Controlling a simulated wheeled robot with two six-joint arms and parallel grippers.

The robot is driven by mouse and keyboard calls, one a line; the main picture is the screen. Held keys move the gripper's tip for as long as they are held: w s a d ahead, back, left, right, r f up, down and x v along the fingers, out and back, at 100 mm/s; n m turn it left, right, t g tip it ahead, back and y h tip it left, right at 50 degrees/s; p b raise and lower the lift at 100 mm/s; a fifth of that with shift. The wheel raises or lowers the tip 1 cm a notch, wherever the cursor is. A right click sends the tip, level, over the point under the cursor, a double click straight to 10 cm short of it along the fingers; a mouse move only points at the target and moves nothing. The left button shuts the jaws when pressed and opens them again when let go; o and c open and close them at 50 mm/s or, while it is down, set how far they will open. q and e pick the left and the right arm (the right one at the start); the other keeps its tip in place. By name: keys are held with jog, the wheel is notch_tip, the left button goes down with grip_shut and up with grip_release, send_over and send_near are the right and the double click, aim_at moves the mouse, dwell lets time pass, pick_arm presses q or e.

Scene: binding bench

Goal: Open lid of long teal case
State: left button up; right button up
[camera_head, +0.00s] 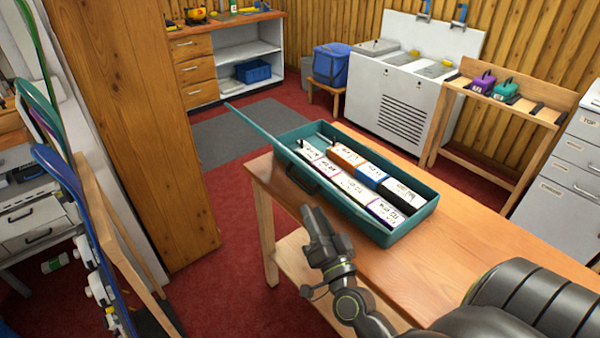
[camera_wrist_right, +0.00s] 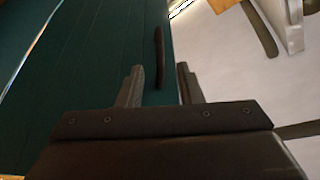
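The long teal case (camera_head: 408,222) sits on the wooden bench. Its lid (camera_head: 256,128) stands open, seen nearly edge-on and reaching up and left beyond the box. A dark handle (camera_head: 302,178) shows on the case's near-left side. My right gripper (camera_head: 312,222) is just below that side, apart from the case as far as I can tell. In the right wrist view a teal panel (camera_wrist_right: 85,60) with a dark handle (camera_wrist_right: 159,55) lies ahead of the gripper (camera_wrist_right: 158,82). The fingers are apart with nothing between them. My left gripper is not in view.
Several labelled white boxes (camera_head: 373,188) with coloured bands fill the case. The bench top (camera_head: 465,235) is clear to the right. A wooden panel (camera_head: 145,130) stands at left. A rack (camera_head: 500,98) with small purple and teal cases is at back right.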

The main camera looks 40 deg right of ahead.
aim_at(300, 182)
jog(key=p+x, duration=0.2)
jog(key=x, duration=0.5)
jog(key=shift+w+r+p, duration=0.2)
jog(key=shift+w+p, duration=0.15)
jog(key=shift+p, duration=0.05)
jog(key=shift+w+d+r, duration=0.1)
jog(key=shift+w+d, duration=0.1)
jog(key=shift+w, duration=0.45)
jog(key=shift+c, duration=0.2)
grip_shut()
